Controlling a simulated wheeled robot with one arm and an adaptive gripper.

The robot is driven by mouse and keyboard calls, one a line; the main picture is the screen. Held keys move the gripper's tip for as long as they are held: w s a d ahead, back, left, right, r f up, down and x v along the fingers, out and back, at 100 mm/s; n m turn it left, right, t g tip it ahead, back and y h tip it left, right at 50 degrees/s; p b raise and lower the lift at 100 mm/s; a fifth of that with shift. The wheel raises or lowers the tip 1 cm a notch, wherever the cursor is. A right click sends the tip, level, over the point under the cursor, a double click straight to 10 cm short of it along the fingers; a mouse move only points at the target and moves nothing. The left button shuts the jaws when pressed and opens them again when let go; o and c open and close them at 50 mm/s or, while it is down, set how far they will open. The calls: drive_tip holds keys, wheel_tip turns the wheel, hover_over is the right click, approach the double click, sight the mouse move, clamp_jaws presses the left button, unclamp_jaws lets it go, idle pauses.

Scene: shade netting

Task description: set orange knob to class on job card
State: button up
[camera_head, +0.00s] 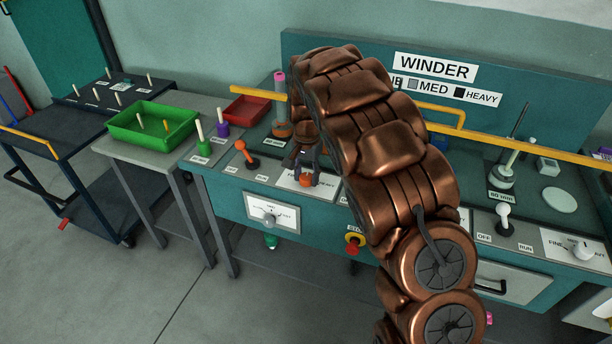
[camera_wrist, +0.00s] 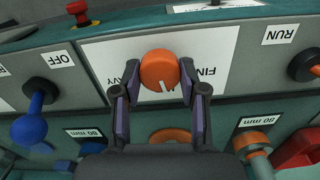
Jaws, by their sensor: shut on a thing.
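The orange knob (camera_wrist: 160,70) sits on a white scale plate (camera_wrist: 215,48) in the wrist view, with a short white pointer mark on its lower part, slightly right of middle. The upside-down scale words are partly covered: "FIN" shows to its right and "AVY" to its left. My gripper (camera_wrist: 157,88) has one finger on each side and is shut on the knob. In the head view the knob (camera_head: 305,181) shows below my gripper (camera_head: 306,168). The WINDER board (camera_head: 434,67) carries a colour legend, with MED grey and HEAVY black. I cannot make out a job card.
A blue-handled lever (camera_wrist: 32,122) by OFF stands left of the knob in the wrist view. An orange lever (camera_head: 242,147) stands left of it in the head view. A red stop button (camera_head: 353,242) is on the front. A yellow rail (camera_head: 258,92) crosses behind; my arm hides the bench's middle.

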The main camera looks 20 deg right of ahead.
sight(306, 176)
drive_tip(key=shift+m, duration=0.8)
drive_tip(key=o, duration=1.1)
drive_tip(key=shift+o, duration=0.2)
drive_tip(key=shift+r, duration=0.1)
wheel_tip(306, 176, up, 12)
